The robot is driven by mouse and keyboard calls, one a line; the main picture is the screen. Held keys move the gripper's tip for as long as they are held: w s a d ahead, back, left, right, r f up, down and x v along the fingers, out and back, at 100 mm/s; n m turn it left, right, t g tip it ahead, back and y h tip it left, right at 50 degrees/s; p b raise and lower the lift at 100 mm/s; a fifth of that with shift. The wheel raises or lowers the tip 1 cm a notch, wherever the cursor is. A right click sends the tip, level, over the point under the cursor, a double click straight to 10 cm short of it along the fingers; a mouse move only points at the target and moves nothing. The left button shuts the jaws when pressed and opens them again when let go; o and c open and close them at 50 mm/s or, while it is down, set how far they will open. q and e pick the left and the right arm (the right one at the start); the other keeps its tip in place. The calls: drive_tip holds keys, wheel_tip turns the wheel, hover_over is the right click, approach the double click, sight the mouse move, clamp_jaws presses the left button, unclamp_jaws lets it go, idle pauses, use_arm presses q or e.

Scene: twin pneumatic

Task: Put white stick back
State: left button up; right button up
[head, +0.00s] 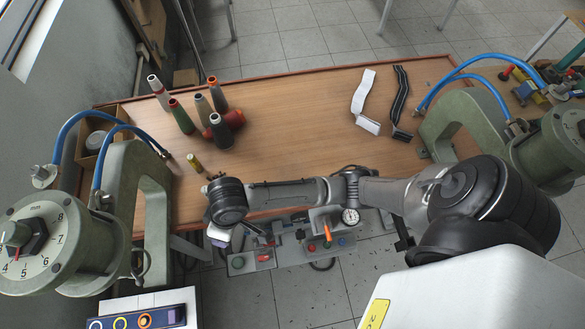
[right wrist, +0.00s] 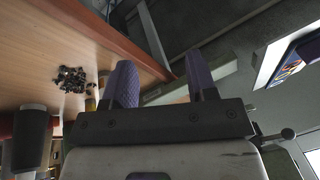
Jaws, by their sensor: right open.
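I cannot pick out a white stick with certainty. The nearest match is a tall pale cone (head: 158,92) with a white top, standing at the left of the wooden table among other cones. My right gripper (right wrist: 162,82) is open in the right wrist view, with purple finger pads and nothing between them. In the head view the right gripper (head: 220,237) is partly hidden by my wrist, at the table's front edge beside the left press. A short yellow stick (head: 194,163) is on the table just beyond my wrist. My left gripper is not in view.
A green press (head: 150,190) stands at the left and another (head: 455,125) at the right. Several cones stand near a dark red one (head: 235,118). A white strip (head: 364,95) and a black strip (head: 402,95) lie right. Small dark bits (right wrist: 70,80) lie on the table. The table's middle is clear.

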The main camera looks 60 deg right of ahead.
drive_tip(key=s+d+f+t+h, duration=0.1)
drive_tip(key=s+d, duration=0.5)
drive_tip(key=s, duration=0.3)
drive_tip(key=s+d+f+m+t+h, duration=0.1)
drive_tip(key=s+d+f+h, duration=0.1)
drive_tip(key=s+d, duration=0.5)
drive_tip(key=s, duration=0.2)
drive_tip(key=shift+s+f+m, duration=0.3)
drive_tip(key=shift+s, duration=0.05)
drive_tip(key=shift+a, duration=0.1)
